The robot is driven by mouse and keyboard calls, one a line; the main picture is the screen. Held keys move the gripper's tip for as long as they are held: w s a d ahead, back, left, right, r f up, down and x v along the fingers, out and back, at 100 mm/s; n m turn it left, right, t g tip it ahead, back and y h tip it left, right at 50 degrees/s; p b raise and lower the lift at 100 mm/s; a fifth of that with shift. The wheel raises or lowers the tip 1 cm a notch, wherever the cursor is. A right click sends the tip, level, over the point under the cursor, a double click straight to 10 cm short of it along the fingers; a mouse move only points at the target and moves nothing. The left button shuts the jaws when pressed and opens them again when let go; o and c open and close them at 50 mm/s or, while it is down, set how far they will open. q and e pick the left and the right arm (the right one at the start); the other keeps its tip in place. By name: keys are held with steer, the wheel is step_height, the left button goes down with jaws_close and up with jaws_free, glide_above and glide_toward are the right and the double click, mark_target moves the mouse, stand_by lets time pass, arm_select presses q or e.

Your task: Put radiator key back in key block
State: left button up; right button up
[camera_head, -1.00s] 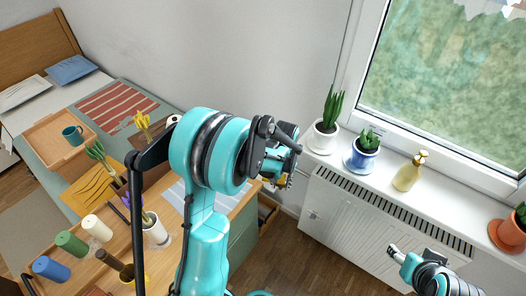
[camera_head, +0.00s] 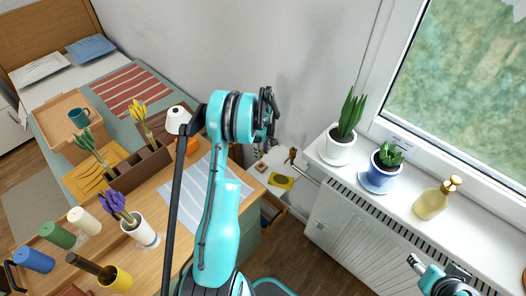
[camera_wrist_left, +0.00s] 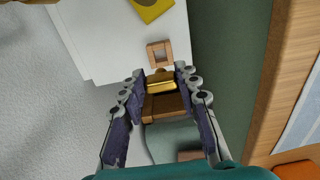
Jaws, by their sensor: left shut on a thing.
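My left gripper (camera_head: 270,138) is in the upper middle of the head view, beside the wall. In the left wrist view its fingers (camera_wrist_left: 160,78) are closed around a small brass-coloured piece, which looks like the radiator key (camera_wrist_left: 161,84). A small wooden block with a square opening, likely the key block (camera_wrist_left: 160,53), lies on a white surface just beyond the fingertips, apart from the key. The block also shows in the head view (camera_head: 261,166). The key is hidden there. My right gripper (camera_head: 413,263) is at the lower right, near the radiator; its jaws are unclear.
The white surface (camera_wrist_left: 110,42) also carries a yellow piece (camera_head: 282,180). A brass fitting (camera_head: 292,156) is near the radiator (camera_head: 350,232). The desk (camera_head: 150,205) at left holds a vase, cylinders and a lamp (camera_head: 178,120).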

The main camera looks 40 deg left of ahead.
arm_select(q)
steer(key=shift+f, duration=0.1)
steer(key=shift+f+b, duration=0.15)
steer(key=shift+b, duration=0.25)
step_height(320, 180, down, 6)
steer(key=b, duration=0.5)
steer(key=shift+f, duration=0.25)
steer(key=shift+f, duration=0.45)
stand_by(1.0)
steer(key=o, duration=1)
